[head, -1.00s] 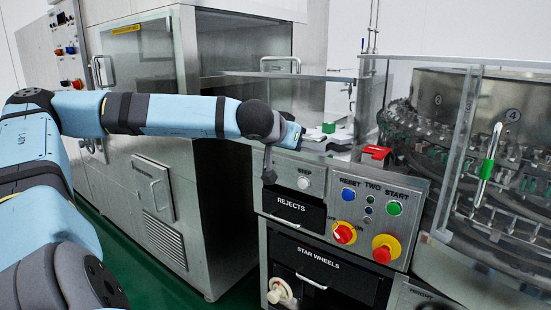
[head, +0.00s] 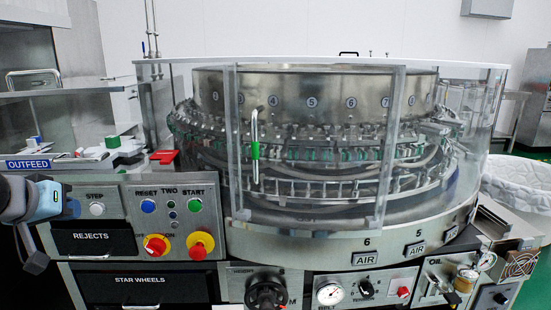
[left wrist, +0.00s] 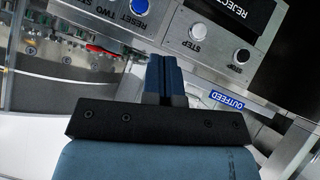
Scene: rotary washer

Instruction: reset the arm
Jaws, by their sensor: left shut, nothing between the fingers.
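My left gripper (head: 71,208) is at the left edge of the head view, in front of the control panel (head: 120,202), left of the white STEP button (head: 97,210). In the left wrist view my left gripper (left wrist: 164,62) shows two dark blue fingers shut together with nothing between them. Beyond them are the panel's blue RESET button (left wrist: 139,7) and white STEP button (left wrist: 199,31). Most of my left arm is outside the head view. My right gripper is not in view.
The panel also has a green START button (head: 194,205), red-and-yellow knobs (head: 201,245) and a REJECTS drawer (head: 92,240). The glass-guarded rotary washer (head: 320,130) fills the middle. An OUTFEED sign (head: 28,164) is close behind my gripper. A lined bin (head: 520,182) stands right.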

